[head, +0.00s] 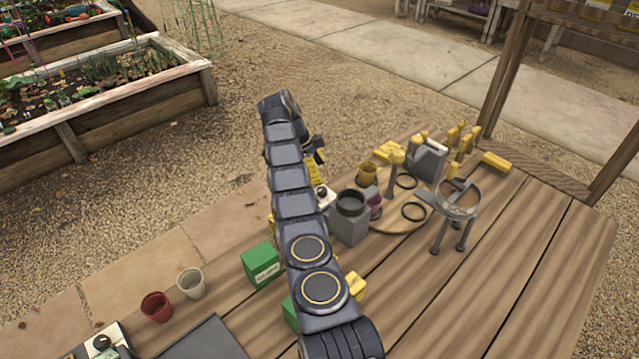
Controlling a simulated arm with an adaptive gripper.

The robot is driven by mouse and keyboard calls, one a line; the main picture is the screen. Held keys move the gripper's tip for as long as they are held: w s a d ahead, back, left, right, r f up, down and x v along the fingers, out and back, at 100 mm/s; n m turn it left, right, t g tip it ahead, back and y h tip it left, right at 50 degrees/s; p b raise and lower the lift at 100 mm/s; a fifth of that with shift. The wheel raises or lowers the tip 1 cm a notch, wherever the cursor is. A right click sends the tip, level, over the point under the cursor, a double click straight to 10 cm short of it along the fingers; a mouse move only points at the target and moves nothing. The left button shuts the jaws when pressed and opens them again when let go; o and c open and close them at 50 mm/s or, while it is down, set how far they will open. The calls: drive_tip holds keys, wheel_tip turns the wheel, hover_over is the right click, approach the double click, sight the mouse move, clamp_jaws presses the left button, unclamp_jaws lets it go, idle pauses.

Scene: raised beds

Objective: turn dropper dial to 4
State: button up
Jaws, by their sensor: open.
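My arm reaches from the bottom of the head view toward the back, and my gripper (314,146) hangs at its far end, mostly hidden behind the arm. It is open, above the table's far left edge, with nothing visible in it. A small white device with a dark round knob (324,195) stands just right of my arm, partly covered by it. Another pale device with a black knob (101,344) is cut off at the bottom left. I cannot tell which carries the dropper dial, and no numbers are readable.
The wooden table (520,270) holds a grey pot (350,227), a round board with black rings (413,212), a sieve on a stand (458,197), a grey can (428,160) and a green box (261,264). A red cup (156,306) and beige cup (191,283) stand left. The right side is clear.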

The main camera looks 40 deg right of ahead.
wheel_tip(320, 180, up, 2)
drive_tip(key=shift+r, duration=0.25)
